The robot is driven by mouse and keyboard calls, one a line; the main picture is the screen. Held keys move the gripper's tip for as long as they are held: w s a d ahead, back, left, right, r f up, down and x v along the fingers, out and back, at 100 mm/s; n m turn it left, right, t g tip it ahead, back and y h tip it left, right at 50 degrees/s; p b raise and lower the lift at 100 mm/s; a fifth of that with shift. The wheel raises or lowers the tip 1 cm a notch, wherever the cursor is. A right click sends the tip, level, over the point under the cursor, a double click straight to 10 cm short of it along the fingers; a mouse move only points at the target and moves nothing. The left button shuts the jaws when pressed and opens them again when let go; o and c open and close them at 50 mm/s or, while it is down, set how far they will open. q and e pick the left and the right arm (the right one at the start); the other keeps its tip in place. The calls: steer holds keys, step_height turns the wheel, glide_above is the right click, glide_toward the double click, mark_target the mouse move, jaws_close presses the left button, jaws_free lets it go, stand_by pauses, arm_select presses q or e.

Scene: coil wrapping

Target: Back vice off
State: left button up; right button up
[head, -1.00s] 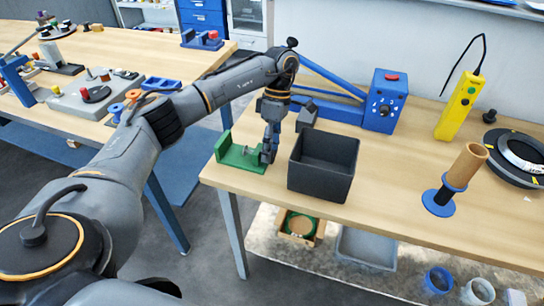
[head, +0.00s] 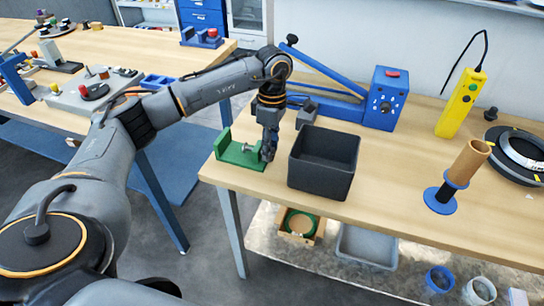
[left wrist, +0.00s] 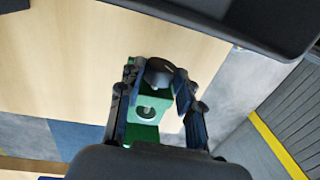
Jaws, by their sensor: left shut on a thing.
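The green vice (head: 238,157) stands at the left front corner of the near bench, its upright jaw at its left end. A small grey screw part (head: 245,146) shows above its base. My left gripper (head: 267,154) points down at the vice's right end. In the left wrist view the fingers of my left gripper (left wrist: 157,95) are around a dark round handle (left wrist: 158,72) on the vice, shut on it. The green vice body (left wrist: 143,112) shows between the fingers. The fingers hide part of the handle and screw. My right gripper is not in view.
A dark open bin (head: 325,188) stands just right of the gripper. Behind are a blue machine with a control box (head: 386,99) and a yellow pendant (head: 460,105). A brown roll on a blue spool (head: 465,165) stands farther right. The bench's front edge is close to the vice.

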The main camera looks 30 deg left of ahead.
arm_select(q)
steer(key=shift+t, duration=0.4)
